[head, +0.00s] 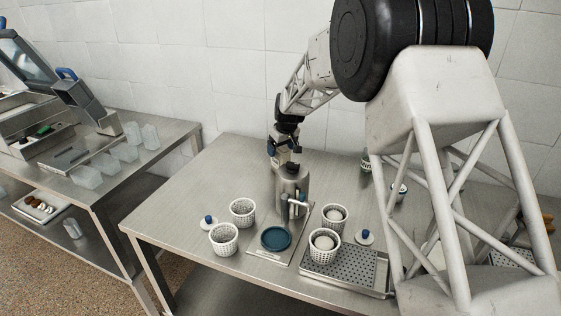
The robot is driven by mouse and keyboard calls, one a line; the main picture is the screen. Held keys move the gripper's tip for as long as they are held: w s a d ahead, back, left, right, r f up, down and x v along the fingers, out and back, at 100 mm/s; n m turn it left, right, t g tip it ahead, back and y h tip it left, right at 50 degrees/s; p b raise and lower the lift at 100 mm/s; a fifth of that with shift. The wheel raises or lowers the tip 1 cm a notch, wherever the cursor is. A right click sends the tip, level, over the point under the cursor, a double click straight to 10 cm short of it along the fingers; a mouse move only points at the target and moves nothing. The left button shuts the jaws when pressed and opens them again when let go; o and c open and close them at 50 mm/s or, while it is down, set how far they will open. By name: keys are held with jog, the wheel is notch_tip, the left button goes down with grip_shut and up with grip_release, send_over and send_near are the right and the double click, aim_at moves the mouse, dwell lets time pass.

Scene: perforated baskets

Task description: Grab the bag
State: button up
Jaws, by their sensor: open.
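I cannot make out a thing that is clearly a bag. White perforated baskets stand on the steel table (190,200): one at the back left (242,213), one at the front left (223,241), one at the back right (335,221) and one at the front right (322,252). The two right baskets hold pale rounded contents; the contents of the left two are unclear. My gripper (285,163) is open, above and behind the grey metal device (290,192). Its fingertips are small and partly hidden, and I see nothing held.
A blue round plate (276,238) lies in front of the device. Blue-knobbed white lids lie at left (208,223) and right (364,238). A second table (180,140) at left carries clear containers. The main table's left part is clear.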

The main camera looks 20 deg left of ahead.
jog(key=shift+x, duration=1.7)
jog(key=c, duration=1.4)
jog(key=shift+o, duration=0.2)
jog(key=shift+r, duration=0.1)
jog(key=shift+r, duration=5)
